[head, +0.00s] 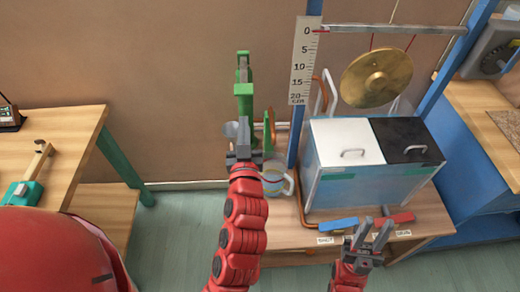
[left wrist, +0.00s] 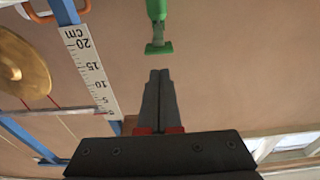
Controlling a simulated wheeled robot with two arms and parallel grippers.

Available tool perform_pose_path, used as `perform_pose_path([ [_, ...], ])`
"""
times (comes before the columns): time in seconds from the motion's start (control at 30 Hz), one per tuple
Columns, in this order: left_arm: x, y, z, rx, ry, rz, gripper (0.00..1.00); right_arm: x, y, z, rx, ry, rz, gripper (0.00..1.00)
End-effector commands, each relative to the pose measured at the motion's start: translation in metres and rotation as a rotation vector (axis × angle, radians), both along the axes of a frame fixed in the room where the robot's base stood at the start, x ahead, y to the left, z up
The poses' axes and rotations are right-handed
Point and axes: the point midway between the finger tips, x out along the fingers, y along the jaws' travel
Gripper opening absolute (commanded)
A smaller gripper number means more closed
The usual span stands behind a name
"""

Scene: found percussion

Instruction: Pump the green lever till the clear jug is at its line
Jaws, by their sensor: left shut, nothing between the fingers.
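The green lever (head: 244,75) stands upright on a green pump body in the head view. Its end also shows beyond my fingertips in the left wrist view (left wrist: 158,30). My left gripper (head: 243,122) is shut and empty; in the left wrist view its fingers (left wrist: 158,75) point toward the lever with a visible gap. The clear jug (head: 276,182) stands on the low bench, partly hidden by my left arm. A red line crosses it; its water level is hard to tell. My right gripper (head: 371,230) is open and empty over the bench's front.
A gong (head: 376,77) hangs from a bar beside a centimetre scale (head: 303,65). A box with white and black lids (head: 345,142) stands on the bench. Blue (head: 338,224) and red (head: 401,218) handles lie at its front edge. A wooden table (head: 75,130) is at left.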

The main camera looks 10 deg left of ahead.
Motion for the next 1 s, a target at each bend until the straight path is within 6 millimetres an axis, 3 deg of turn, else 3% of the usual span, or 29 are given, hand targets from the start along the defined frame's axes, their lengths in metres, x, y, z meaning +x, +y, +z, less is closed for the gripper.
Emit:
perform_pose_path([
  [0.17, 0.001, 0.000, 0.011, -0.006, 0.014, 0.001, 0.00, 0.000, 0.000, 0.015, 0.000, 0.000, 0.000, 0.33],
  [0.5, 0.010, 0.003, 0.075, -0.059, 0.174, 0.009, 0.00, 0.000, 0.000, 0.117, 0.000, 0.000, 0.000, 0.33],
  [0.7, 0.012, 0.001, 0.095, -0.084, 0.270, 0.005, 0.00, 0.000, 0.000, 0.161, 0.000, 0.000, 0.000, 0.33],
  [1.0, 0.013, 0.000, 0.097, -0.093, 0.324, 0.001, 0.00, 0.000, 0.000, 0.175, 0.000, 0.000, 0.000, 0.33],
])
